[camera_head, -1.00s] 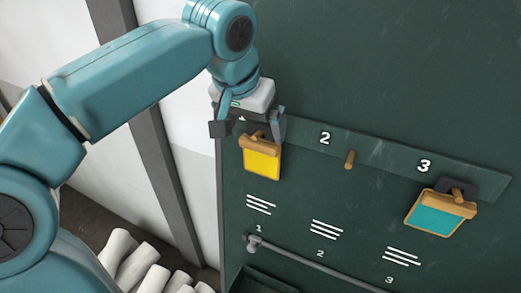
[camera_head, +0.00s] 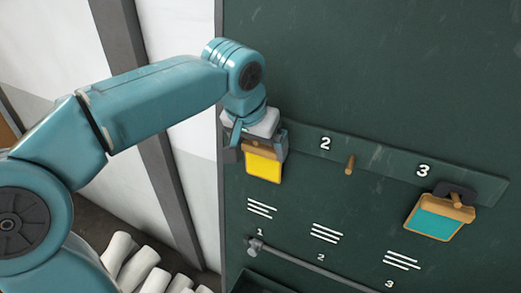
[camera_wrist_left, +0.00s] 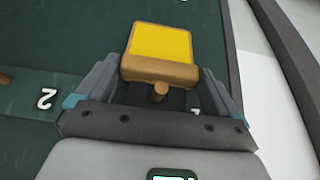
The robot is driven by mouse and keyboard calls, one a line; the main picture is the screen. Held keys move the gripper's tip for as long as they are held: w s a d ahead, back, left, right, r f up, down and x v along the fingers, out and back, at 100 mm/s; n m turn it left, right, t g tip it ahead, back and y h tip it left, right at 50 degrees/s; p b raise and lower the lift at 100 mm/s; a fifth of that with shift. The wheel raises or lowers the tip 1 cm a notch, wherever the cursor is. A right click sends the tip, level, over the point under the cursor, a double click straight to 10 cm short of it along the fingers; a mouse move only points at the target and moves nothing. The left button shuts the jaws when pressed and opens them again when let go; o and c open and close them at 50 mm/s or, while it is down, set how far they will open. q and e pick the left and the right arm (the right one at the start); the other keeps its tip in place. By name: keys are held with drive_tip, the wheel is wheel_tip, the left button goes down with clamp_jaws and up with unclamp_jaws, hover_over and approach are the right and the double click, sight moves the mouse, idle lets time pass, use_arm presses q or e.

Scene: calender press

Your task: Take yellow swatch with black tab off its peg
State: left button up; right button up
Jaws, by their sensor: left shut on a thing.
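The yellow swatch (camera_head: 264,168) has a wooden top bar and hangs at position 1, at the left end of the dark green board. My left gripper (camera_head: 263,143) is above it, at the top bar, with its jaws shut on the swatch's top part. In the left wrist view the yellow swatch (camera_wrist_left: 159,42) lies between the two fingers (camera_wrist_left: 158,88), and the wooden peg (camera_wrist_left: 160,91) shows in front of its wooden bar. The black tab is mostly hidden by the gripper. My right gripper is not in view.
An empty wooden peg (camera_head: 350,165) marks position 2. A teal swatch (camera_head: 437,222) with a black tab hangs on the peg at position 3. A grey rod (camera_head: 310,262) runs along the board below. White rolls (camera_head: 135,265) stand at the lower left.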

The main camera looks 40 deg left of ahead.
use_arm(q)
drive_tip(key=shift+r, duration=0.1)
drive_tip(key=shift+s+d+r+b, duration=0.1)
drive_tip(key=shift+s+d+b, duration=0.05)
drive_tip(key=shift+s+b, duration=0.3)
drive_tip(key=s+d+b, duration=0.1)
drive_tip(key=s+d, duration=0.1)
drive_tip(key=s, duration=0.6)
drive_tip(key=s+d+b, duration=0.2)
drive_tip(key=s+d, duration=0.1)
drive_tip(key=s, duration=0.5)
drive_tip(key=shift+s, duration=0.15)
drive_tip(key=shift+d+r, duration=0.1)
drive_tip(key=shift+r, duration=0.35)
drive_tip(key=shift+s+p, duration=0.1)
drive_tip(key=shift+p, duration=0.25)
drive_tip(key=shift+s+d+r+p, duration=0.15)
drive_tip(key=shift+s+d+p, duration=0.05)
drive_tip(key=shift+s+p, duration=0.5)
drive_tip(key=shift+s+d+r+p, duration=0.15)
drive_tip(key=shift+s+d+p, duration=0.1)
drive_tip(key=shift+s+p, duration=0.4)
drive_tip(key=shift+s+d+r+p, duration=0.15)
drive_tip(key=shift+s+d+p, duration=0.05)
drive_tip(key=shift+s+p, duration=0.5)
